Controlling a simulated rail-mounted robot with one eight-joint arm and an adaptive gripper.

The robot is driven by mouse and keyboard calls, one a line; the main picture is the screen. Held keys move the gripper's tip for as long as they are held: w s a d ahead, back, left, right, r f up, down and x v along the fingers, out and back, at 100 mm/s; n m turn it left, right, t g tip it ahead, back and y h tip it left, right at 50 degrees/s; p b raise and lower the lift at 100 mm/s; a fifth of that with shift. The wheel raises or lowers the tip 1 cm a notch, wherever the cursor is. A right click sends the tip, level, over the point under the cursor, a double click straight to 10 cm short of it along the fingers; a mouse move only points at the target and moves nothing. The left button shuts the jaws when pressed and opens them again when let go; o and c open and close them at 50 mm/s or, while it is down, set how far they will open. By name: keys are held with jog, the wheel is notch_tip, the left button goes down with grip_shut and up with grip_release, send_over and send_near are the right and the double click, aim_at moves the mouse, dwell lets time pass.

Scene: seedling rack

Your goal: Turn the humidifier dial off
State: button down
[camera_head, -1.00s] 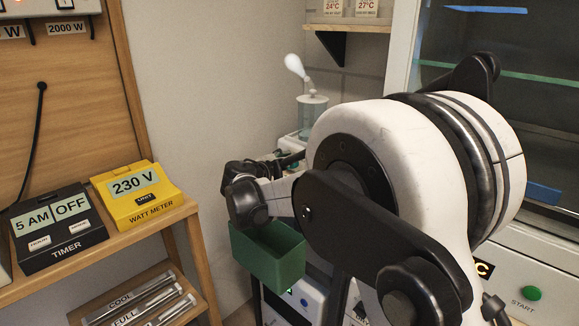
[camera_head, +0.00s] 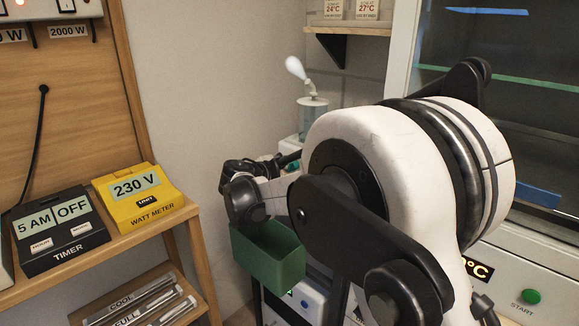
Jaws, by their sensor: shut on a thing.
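The humidifier, with a clear tank (camera_head: 313,117) and a white plume of mist (camera_head: 296,68) above it, stands at the back in the middle, partly behind my arm. My gripper (camera_head: 282,162) is small and dark at the front of the humidifier's base, partly covered by my own wrist. It is shut on the humidifier dial, as far as its place shows. The dial and the fingertips are too hidden to show the dial's setting.
A green box (camera_head: 268,262) is below my wrist. On the left, a wooden shelf holds a black timer (camera_head: 62,240) and a yellow watt meter (camera_head: 137,198). A cabinet with a green start button (camera_head: 531,297) stands at right. A small wall shelf (camera_head: 350,31) is above the humidifier.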

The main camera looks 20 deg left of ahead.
jog(key=shift+a+r+n+g+h+p, duration=0.15)
jog(key=shift+n+g+h+p, duration=0.45)
jog(key=shift+n, duration=0.6)
jog(key=n+h, duration=0.1)
jog(key=n, duration=0.1)
jog(key=shift+w+a+n, duration=0.1)
jog(key=shift+n, duration=0.2)
jog(key=n+h, duration=0.1)
jog(key=n, duration=0.1)
jog(key=n+g+h+p, duration=0.1)
jog(key=n, duration=0.1)
jog(key=shift+w+a+n+h, duration=0.1)
jog(key=shift+a+n+h, duration=0.1)
jog(key=shift+n+h, duration=0.15)
jog(key=c, duration=1.4)
grip_release()
jog(key=v, duration=1.2)
jog(key=shift+a, duration=0.1)
